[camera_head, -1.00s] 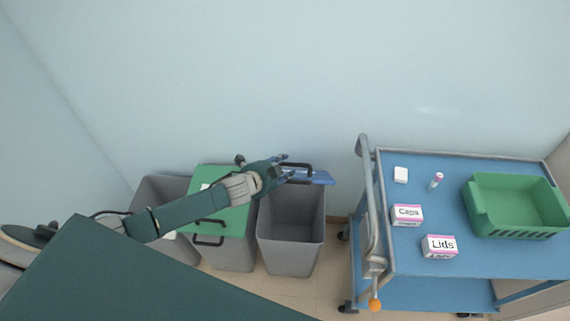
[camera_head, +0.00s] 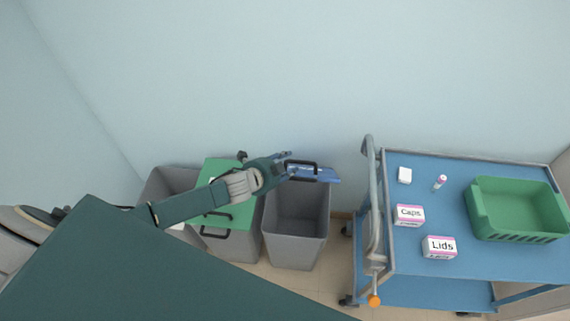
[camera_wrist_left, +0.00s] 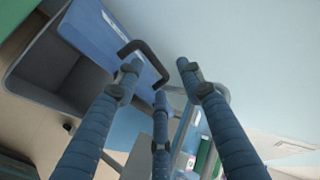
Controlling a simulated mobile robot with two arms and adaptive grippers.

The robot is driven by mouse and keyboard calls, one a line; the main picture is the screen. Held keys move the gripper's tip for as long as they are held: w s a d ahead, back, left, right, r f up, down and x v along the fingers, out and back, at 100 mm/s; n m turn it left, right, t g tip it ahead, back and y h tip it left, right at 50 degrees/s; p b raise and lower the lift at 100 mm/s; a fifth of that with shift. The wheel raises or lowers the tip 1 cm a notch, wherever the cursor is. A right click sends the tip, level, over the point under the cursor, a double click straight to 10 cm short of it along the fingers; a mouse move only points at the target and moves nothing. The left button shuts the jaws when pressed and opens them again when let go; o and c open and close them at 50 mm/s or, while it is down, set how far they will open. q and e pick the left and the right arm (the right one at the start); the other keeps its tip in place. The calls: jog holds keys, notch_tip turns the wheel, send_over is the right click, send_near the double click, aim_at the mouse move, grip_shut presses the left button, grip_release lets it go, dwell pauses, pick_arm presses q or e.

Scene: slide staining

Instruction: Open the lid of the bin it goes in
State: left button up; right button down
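The right-hand grey bin (camera_head: 293,240) stands open, and its inside shows. Its blue lid (camera_head: 325,175) is raised at the back, by the wall, with a black handle (camera_head: 301,165). The lid (camera_wrist_left: 100,35) and handle (camera_wrist_left: 147,52) also show in the left wrist view. My left gripper (camera_head: 287,161) is beside the handle at the lid's left end. In the left wrist view its fingers (camera_wrist_left: 158,72) are spread and hold nothing; one fingertip is close to the handle, and I cannot tell whether it touches. My right gripper is not in view.
A green lid (camera_head: 238,215) covers the middle bin, under my left arm. Another grey bin (camera_head: 170,180) stands left of it. A blue cart (camera_head: 455,170) on the right carries a green basket (camera_head: 515,235), a Caps box (camera_head: 410,215) and a Lids box (camera_head: 438,247).

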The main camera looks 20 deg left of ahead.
pick_arm(q)
jog(key=v, duration=1.2)
